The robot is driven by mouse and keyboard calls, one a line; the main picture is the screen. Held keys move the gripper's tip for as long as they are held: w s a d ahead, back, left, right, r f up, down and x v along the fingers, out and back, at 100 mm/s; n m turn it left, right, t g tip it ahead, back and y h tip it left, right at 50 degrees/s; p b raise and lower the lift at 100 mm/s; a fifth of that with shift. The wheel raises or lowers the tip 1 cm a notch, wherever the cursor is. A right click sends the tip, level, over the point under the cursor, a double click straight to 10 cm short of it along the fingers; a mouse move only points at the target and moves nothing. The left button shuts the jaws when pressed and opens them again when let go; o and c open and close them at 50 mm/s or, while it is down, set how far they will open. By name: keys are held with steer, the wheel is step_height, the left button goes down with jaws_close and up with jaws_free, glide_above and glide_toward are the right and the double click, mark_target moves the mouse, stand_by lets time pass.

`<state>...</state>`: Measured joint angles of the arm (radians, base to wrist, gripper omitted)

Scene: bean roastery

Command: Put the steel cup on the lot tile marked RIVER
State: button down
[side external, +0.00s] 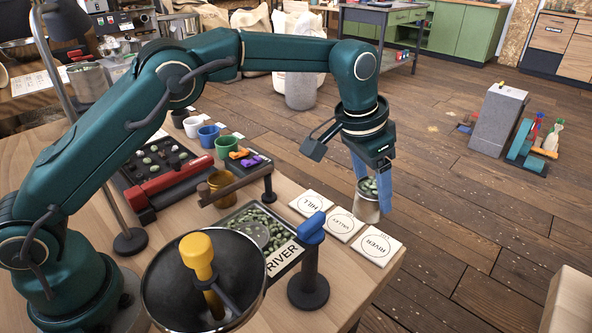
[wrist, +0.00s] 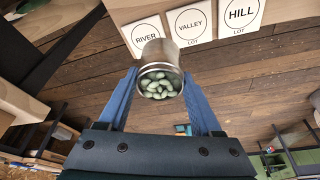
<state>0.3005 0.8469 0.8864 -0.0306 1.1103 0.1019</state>
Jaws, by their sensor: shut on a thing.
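The steel cup (side external: 366,204) holds pale green beans. My gripper (side external: 374,186) is shut on it, with one blue finger on each side. In the wrist view the cup (wrist: 160,62) is between the fingers, its open mouth facing the camera. The cup is held in the air near the tiles. The white RIVER tile (side external: 377,247) lies at the table's right end; in the wrist view (wrist: 143,30) the cup partly overlaps its lower right. The VALLEY tile (side external: 341,223) is beside it, then the HILL tile (side external: 311,202). All three tile tops are bare.
A tray marked RIVER (side external: 284,260) with green beans lies left of the tiles. A blue-topped post (side external: 309,285) stands at the front. A dark pan (side external: 165,280), several coloured cups and a bar on posts (side external: 236,186) are farther left. The floor is beyond the table edge.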

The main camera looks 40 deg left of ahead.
steer(key=d+f, duration=0.2)
steer(key=d, duration=0.1)
steer(key=shift+w, duration=0.15)
steer(key=shift+f, duration=1.85)
steer(key=shift+f, duration=0.1)
steer(key=shift+c, duration=0.3)
jaws_free()
steer(key=shift+f, duration=0.1)
